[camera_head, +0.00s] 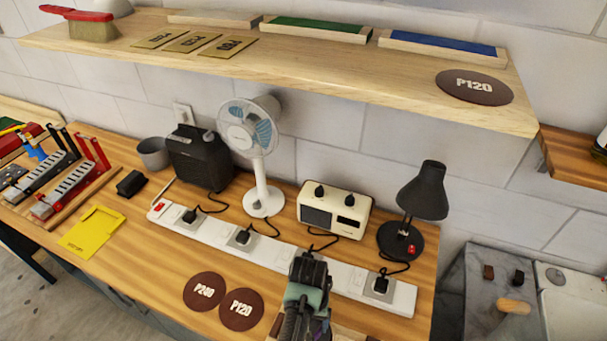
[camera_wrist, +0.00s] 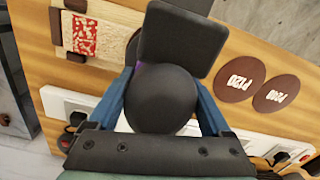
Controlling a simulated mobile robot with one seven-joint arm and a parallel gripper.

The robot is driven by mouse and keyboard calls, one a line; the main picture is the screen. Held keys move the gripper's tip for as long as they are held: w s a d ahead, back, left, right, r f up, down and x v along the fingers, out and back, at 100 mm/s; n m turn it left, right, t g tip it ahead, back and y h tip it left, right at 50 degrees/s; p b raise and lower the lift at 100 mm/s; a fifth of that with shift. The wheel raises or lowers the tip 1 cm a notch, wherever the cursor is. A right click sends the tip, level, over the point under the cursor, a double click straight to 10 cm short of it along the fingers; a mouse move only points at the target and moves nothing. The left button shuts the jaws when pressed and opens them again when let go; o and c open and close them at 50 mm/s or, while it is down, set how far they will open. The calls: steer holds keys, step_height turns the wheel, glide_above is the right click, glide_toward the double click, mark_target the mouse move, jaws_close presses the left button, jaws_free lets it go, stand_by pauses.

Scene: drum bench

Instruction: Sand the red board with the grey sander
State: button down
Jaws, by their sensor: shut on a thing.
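The grey sander (camera_wrist: 160,98) is held between the two blue fingers of my gripper (camera_wrist: 165,85) in the wrist view. Its dark, rounded body and a flat black square part (camera_wrist: 178,42) show; its underside is hidden. The red board (camera_wrist: 103,40) lies on the bench at the upper left of the wrist view, beside the sander. Its face shows a mottled red patch with pale wood around it, and dark blocks sit at its edges. In the head view my gripper (camera_head: 308,290) is over the bench's front part; the sander and most of the board are hidden or out of frame.
Two brown discs, P240 (camera_head: 204,291) and P120 (camera_head: 241,309), lie left of my gripper. A white power strip (camera_head: 330,270) with plugs runs behind it. A fan (camera_head: 262,195), a cream radio-like box (camera_head: 335,208) and a black lamp (camera_head: 425,195) stand behind, under a shelf (camera_head: 330,72).

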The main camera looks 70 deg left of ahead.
steer(key=shift+w+d, duration=0.55)
steer(key=shift+w, duration=0.25)
steer(key=shift+w+d, duration=0.15)
steer(key=shift+d, duration=0.05)
steer(key=shift+w+d+p, duration=0.3)
steer(key=shift+w+d, duration=0.25)
steer(key=shift+d, duration=0.05)
steer(key=shift+w+d+r, duration=0.1)
steer(key=shift+w+d, duration=0.45)
steer(key=shift+w, duration=0.15)
steer(key=shift+w+d, duration=0.1)
steer(key=shift+w, duration=0.15)
